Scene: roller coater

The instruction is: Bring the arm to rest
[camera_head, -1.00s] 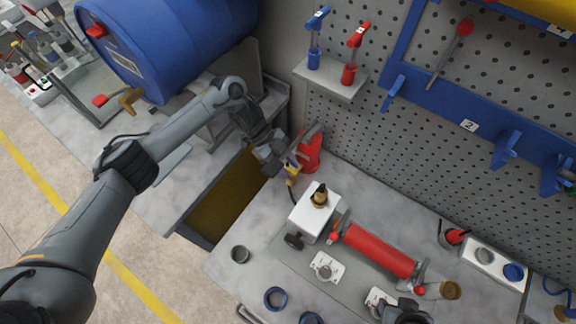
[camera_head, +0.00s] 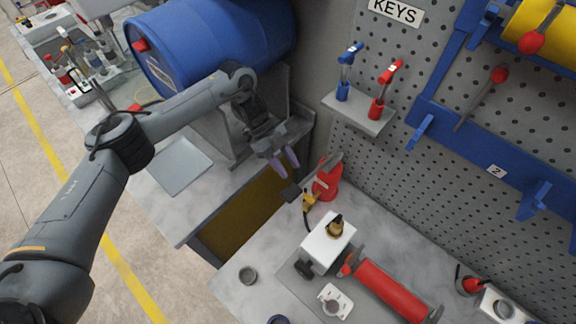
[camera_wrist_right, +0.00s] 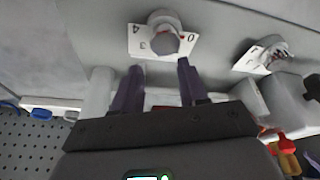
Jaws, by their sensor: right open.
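My left gripper (camera_head: 284,160) hangs above the gap beside the bench, at the end of the grey arm from the left. Its two purple fingers are apart with nothing visible between them. A yellow and black tool (camera_head: 308,201) sits below and right of it, apart from the fingers, beside a red container (camera_head: 327,180). My right gripper shows only in the right wrist view (camera_wrist_right: 156,72), its purple fingers apart and empty. They point towards a grey surface with a white dial plate (camera_wrist_right: 140,42).
The red roller (camera_head: 390,290) and a white box (camera_head: 327,243) with a small bottle are on the bench. A pegboard (camera_head: 440,190) with a small shelf (camera_head: 358,114) rises at the right.

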